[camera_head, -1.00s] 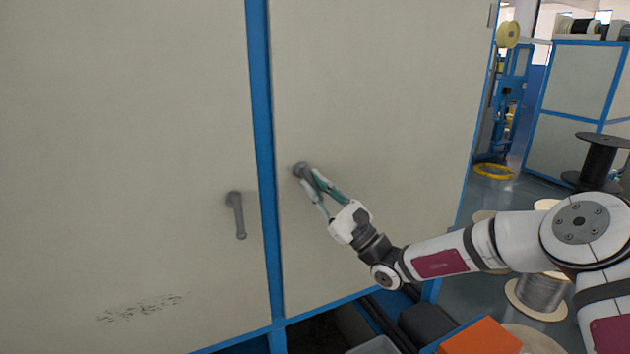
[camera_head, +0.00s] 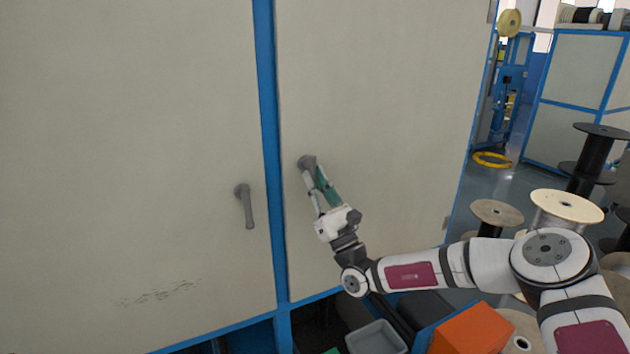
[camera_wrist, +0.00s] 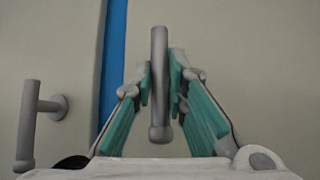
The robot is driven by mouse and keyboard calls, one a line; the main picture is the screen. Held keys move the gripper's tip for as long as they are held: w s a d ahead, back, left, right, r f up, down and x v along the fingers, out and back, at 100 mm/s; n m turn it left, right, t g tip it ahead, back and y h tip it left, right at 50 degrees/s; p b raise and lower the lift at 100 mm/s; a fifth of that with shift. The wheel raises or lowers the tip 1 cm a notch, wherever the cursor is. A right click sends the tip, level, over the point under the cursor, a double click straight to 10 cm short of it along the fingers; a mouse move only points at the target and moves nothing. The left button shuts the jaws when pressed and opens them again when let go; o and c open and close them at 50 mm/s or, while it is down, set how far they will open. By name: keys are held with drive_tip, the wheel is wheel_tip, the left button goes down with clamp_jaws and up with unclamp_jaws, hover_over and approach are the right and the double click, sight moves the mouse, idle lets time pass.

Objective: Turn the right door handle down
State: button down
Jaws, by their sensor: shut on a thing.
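The right door handle (camera_head: 307,162) is grey and sits on the right beige door, close to the blue post. In the wrist view the handle (camera_wrist: 158,85) stands as a grey bar between two green-padded fingers. My gripper (camera_head: 315,182) is shut on this handle, with its fingers reaching up to it from below and slightly to the right. In the head view the fingers hide most of the lever, which appears to slope steeply down to the right. The wrist view shows my gripper (camera_wrist: 160,90) with a finger on each side of the lever.
A second grey handle (camera_head: 245,205) hangs nearly straight down on the left door; it also shows in the wrist view (camera_wrist: 30,125). A blue post (camera_head: 270,150) separates the doors. An orange box (camera_head: 472,328) and a grey bin (camera_head: 376,338) lie low in front. Cable spools (camera_head: 495,214) stand at right.

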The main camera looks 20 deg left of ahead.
drive_tip(key=c, duration=1.6)
unclamp_jaws()
drive_tip(key=shift+f, duration=0.1)
drive_tip(key=v, duration=1.2)
